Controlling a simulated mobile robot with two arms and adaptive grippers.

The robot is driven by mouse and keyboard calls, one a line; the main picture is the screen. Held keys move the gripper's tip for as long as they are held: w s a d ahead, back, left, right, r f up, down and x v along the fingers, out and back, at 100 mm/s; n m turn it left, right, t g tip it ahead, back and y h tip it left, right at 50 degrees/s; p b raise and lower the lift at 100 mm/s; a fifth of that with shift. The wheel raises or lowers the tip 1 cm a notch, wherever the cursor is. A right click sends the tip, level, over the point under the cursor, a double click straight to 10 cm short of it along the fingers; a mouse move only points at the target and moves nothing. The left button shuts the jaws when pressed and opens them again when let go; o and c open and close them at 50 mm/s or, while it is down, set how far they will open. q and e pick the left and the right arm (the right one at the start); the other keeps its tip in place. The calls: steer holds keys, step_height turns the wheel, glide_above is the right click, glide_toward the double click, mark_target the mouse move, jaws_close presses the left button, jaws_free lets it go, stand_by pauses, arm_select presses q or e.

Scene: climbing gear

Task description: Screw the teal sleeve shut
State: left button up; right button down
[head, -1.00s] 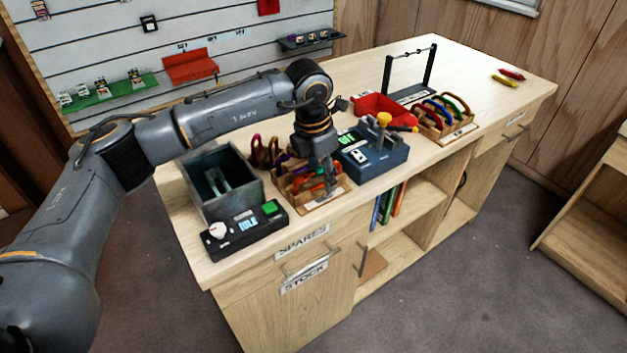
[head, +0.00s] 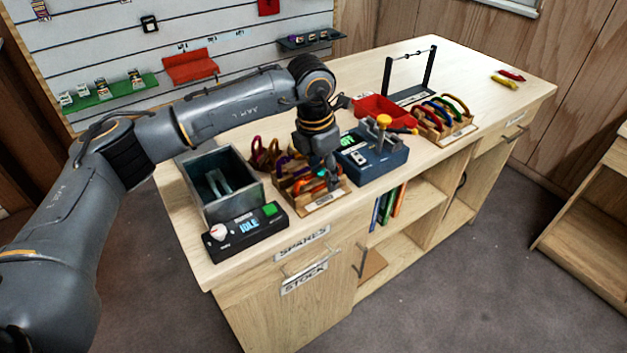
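A wooden rack (head: 324,201) of carabiners stands near the front edge of the bench, with orange and purple ones showing. A small teal patch (head: 321,173), probably the teal sleeve, shows in the rack right at my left gripper. Whether the sleeve is open or screwed shut is too small to tell. My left gripper (head: 329,180) points down into the rack at the carabiners. Its fingertips are partly hidden among them, so I cannot tell whether they are closed on anything. My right gripper is not in view.
Left of the rack are a grey open bin (head: 207,197) and a black box with a dial and a display reading IDLE (head: 245,232). A blue device (head: 373,160) stands close on the right. Behind it is a red tray (head: 383,107). A second carabiner rack (head: 447,130) stands farther right.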

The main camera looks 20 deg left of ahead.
arm_select(q)
steer(key=shift+r, duration=0.65)
steer(key=shift+w+a, duration=0.45)
steer(key=shift+a, duration=0.15)
steer(key=shift+f, duration=0.15)
steer(key=shift+f+b, duration=1.1)
steer(key=shift+f, duration=0.25)
steer(key=shift+w, duration=0.1)
steer(key=shift+r, duration=0.1)
steer(key=shift+s+d, duration=0.5)
steer(key=shift+d, duration=0.2)
steer(key=shift+r, duration=0.1)
